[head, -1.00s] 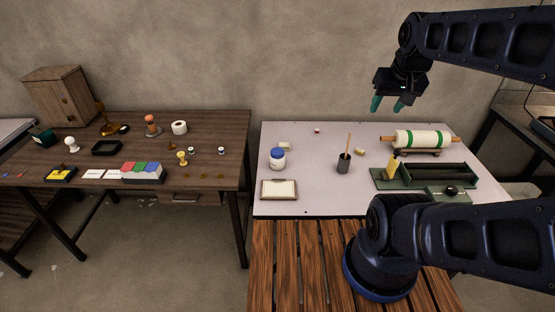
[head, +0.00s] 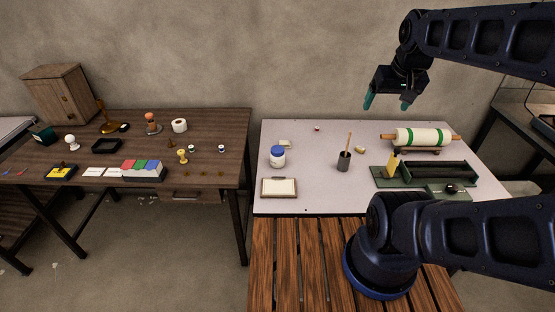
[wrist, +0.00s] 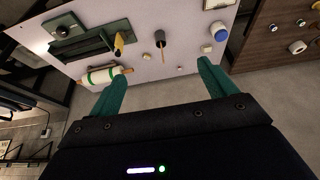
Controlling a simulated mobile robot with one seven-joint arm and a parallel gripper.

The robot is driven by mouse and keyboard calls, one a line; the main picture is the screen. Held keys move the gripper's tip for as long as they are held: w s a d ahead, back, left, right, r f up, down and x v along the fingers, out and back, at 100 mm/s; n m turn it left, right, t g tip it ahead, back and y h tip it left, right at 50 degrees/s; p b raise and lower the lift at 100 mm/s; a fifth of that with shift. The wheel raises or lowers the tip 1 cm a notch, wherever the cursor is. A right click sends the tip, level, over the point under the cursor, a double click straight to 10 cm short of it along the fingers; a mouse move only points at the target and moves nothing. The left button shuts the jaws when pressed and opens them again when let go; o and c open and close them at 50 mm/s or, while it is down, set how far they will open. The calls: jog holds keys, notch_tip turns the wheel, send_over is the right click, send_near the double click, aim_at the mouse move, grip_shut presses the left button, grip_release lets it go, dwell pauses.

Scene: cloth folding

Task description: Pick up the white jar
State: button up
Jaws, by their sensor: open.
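The white jar (head: 277,159) has a blue lid and a blue band and stands upright on the left part of the white table (head: 315,190). It also shows in the wrist view (wrist: 220,33), near the table's edge. My gripper (head: 387,103) has teal fingers and hangs in the air above the back right of the table, well to the right of the jar and higher. In the wrist view my fingers (wrist: 159,82) are spread apart with nothing between them.
A dark cup with a brush (head: 344,160) stands right of the jar. A small framed pad (head: 279,188) lies in front of it. A roller (head: 420,137) and a green tray (head: 380,181) fill the right side. A wooden desk (head: 215,175) with small items stands left.

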jog(key=w+a+f+n+g, duration=0.1)
jog(key=w+a+n, duration=0.35)
jog(key=w, duration=0.65)
jog(key=n+g, duration=0.4)
jog(key=n, duration=1.1)
send_over(277, 149)
notch_tip(277, 149, down, 30)
jog(key=shift+d+f, duration=0.1)
jog(key=shift+f, duration=5.25)
jog(key=c, duration=1.7)
jog(key=shift+r, duration=0.15)
